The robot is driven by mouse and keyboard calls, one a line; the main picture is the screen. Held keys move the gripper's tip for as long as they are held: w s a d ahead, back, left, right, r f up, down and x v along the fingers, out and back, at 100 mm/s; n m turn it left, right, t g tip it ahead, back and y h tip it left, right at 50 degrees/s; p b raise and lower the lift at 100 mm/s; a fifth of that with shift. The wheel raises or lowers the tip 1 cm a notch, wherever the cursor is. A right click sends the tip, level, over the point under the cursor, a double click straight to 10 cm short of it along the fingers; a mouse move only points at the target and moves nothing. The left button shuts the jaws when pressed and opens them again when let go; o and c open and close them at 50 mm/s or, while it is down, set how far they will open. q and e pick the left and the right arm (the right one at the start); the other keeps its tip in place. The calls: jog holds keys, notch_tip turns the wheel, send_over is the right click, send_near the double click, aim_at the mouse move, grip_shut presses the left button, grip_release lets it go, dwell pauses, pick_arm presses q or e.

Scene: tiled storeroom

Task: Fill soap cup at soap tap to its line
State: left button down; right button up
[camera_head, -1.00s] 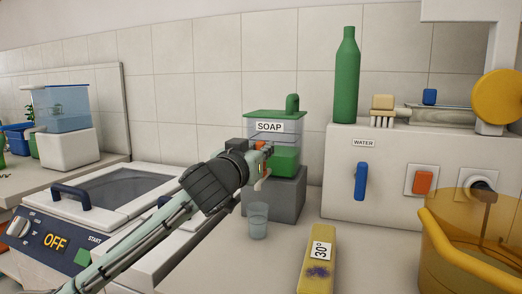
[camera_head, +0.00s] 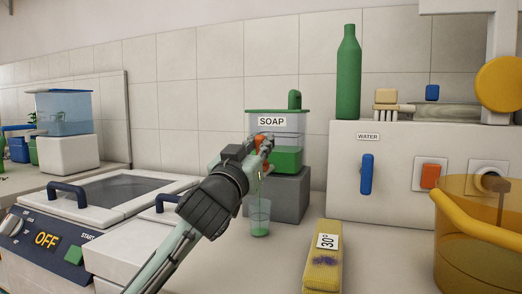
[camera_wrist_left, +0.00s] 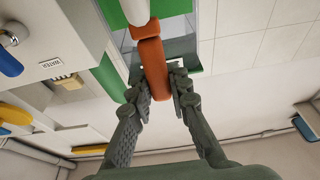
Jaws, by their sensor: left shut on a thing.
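The soap dispenser (camera_head: 272,122) is a clear tank labelled SOAP, with green soap low inside, on a grey block. My left gripper (camera_head: 264,146) is at the front of the dispenser, shut on its orange tap lever (camera_wrist_left: 153,68), which stands between the fingers in the left wrist view. The clear soap cup (camera_head: 259,212) stands upright on the counter below the tap, apart from the gripper. A little green soap lies at its bottom, and a thin green streak shows above it. I cannot make out the cup's line. My right gripper is not in view.
A yellow block marked 30° (camera_head: 322,258) lies in front, right of the cup. A white water unit (camera_head: 390,200) stands at right, a green bottle (camera_head: 348,75) on it. An amber tub (camera_head: 478,250) is at far right. A machine reading OFF (camera_head: 45,240) is at left.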

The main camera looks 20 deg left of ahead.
pick_arm(q)
jog(key=c, duration=1.4)
grip_release()
jog(key=shift+s, duration=0.15)
jog(key=v, duration=1.1)
jog(key=shift+s, duration=0.4)
jog(key=shift+f, duration=0.15)
jog(key=shift+c, duration=0.4)
